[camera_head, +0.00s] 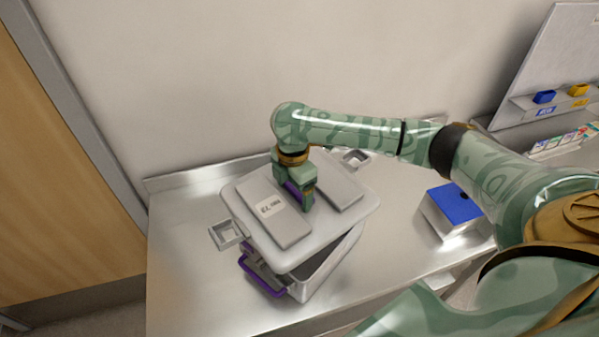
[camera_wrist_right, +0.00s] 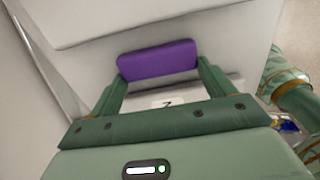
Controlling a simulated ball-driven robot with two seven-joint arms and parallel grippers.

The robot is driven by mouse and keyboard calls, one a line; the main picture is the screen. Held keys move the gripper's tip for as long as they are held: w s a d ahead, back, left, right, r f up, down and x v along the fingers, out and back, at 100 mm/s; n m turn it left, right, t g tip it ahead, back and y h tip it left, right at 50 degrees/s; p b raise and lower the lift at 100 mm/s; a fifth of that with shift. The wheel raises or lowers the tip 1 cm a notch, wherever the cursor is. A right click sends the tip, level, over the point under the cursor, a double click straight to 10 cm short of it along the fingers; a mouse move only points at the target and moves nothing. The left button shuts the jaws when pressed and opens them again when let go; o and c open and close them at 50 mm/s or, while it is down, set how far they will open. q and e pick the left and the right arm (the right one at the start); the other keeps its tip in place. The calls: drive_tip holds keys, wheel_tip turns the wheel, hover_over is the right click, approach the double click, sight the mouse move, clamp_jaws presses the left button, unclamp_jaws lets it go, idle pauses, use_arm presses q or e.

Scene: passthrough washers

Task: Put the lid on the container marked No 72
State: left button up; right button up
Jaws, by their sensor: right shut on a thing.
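The lid (camera_head: 355,208) is a pale grey plate with two raised panels, a purple handle (camera_wrist_right: 157,60) between them and a white label (camera_head: 268,206) that seems to read No 72. My right gripper (camera_head: 300,199) is shut on the lid's handle from above. The lid is over the grey metal container (camera_head: 326,272), turned a little relative to it and covering most of its opening. The container's front wall and a purple handle (camera_head: 262,278) show below it. Whether the lid touches the rim is hidden. My left gripper is not in view.
The container stands on a steel counter (camera_head: 190,290) against a wall. Small square metal fittings (camera_head: 227,234) sit at the left and behind. A box with a blue top (camera_head: 454,204) stands to the right. A rack with blue and yellow items (camera_head: 544,97) is at far right.

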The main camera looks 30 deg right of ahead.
sight(298, 202)
drive_tip(key=shift+w+d+f+n+p, duration=0.15)
drive_tip(key=shift+d+n+p, duration=0.1)
drive_tip(key=shift+d+n, duration=0.25)
drive_tip(key=shift+d+f+n+p, duration=0.1)
drive_tip(key=shift+d+n+p, duration=0.15)
drive_tip(key=shift+n, duration=0.45)
drive_tip(key=shift+a+f+b, duration=0.1)
drive_tip(key=shift+f+b, duration=0.4)
drive_tip(key=shift+b, duration=0.2)
wheel_tip(298, 202, down, 5)
drive_tip(key=b, duration=0.6)
drive_tip(key=shift+r, duration=0.2)
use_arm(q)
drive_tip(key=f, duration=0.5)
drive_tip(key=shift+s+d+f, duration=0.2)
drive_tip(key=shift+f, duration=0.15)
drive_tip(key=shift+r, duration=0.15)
use_arm(e)
drive_tip(key=shift+r, duration=0.1)
drive_tip(key=shift+p, duration=0.75)
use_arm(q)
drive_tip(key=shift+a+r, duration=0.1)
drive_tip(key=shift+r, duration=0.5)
use_arm(e)
drive_tip(key=shift+f, duration=0.8)
